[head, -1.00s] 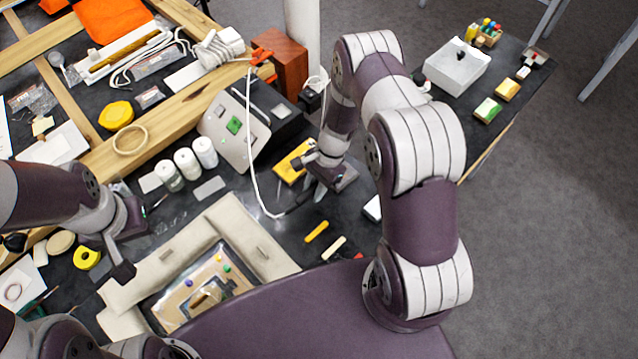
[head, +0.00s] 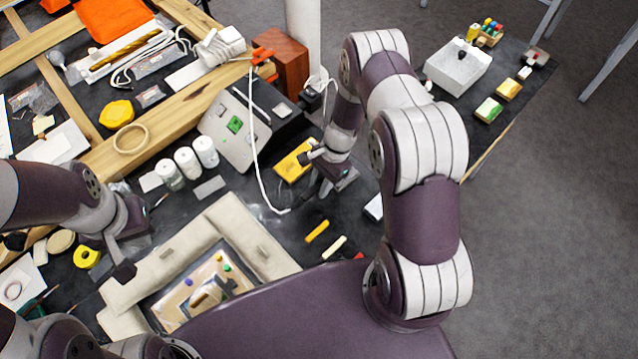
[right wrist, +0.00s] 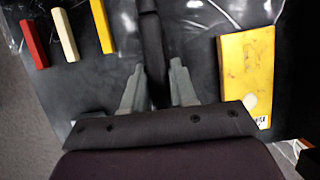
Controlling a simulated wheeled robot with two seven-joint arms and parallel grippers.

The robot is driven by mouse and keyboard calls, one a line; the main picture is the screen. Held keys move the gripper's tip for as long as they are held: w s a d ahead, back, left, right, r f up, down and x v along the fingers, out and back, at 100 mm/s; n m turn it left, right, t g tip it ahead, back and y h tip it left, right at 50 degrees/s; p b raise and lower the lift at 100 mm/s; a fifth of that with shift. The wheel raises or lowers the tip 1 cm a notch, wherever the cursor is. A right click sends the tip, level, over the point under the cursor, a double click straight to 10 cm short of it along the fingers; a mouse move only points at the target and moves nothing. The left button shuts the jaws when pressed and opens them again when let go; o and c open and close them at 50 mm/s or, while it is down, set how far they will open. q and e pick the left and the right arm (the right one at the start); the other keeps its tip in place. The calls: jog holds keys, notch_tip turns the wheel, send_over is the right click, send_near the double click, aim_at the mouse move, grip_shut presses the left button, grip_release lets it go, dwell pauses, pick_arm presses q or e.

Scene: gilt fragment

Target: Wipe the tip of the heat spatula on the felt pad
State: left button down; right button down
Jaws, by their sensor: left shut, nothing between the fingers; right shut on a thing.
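My right gripper (head: 325,186) is shut on the heat spatula, a dark rod with a white cord. In the right wrist view the spatula's black shaft (right wrist: 152,45) stands between the two grey fingers (right wrist: 158,88). Its tip is hidden in both views. The yellow, stained slab (head: 292,161), which looks like the felt pad, lies flat just left of and beyond the right gripper. It also shows right of the fingers in the right wrist view (right wrist: 245,70), apart from the shaft. My left gripper (head: 122,268) is shut and empty near the cream frame's left corner.
Yellow (head: 317,231), cream (head: 334,246) and red sticks lie nearer than the right gripper. The white cord (head: 252,150) runs past a grey control box (head: 228,132). White jars (head: 187,163) and a padded cream frame (head: 262,240) stand to the left.

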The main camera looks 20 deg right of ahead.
jog(key=shift+w+d, duration=0.3)
jog(key=shift+d, duration=0.65)
notch_tip(320, 180, up, 5)
jog(key=p, duration=0.3)
jog(key=shift+p, duration=0.35)
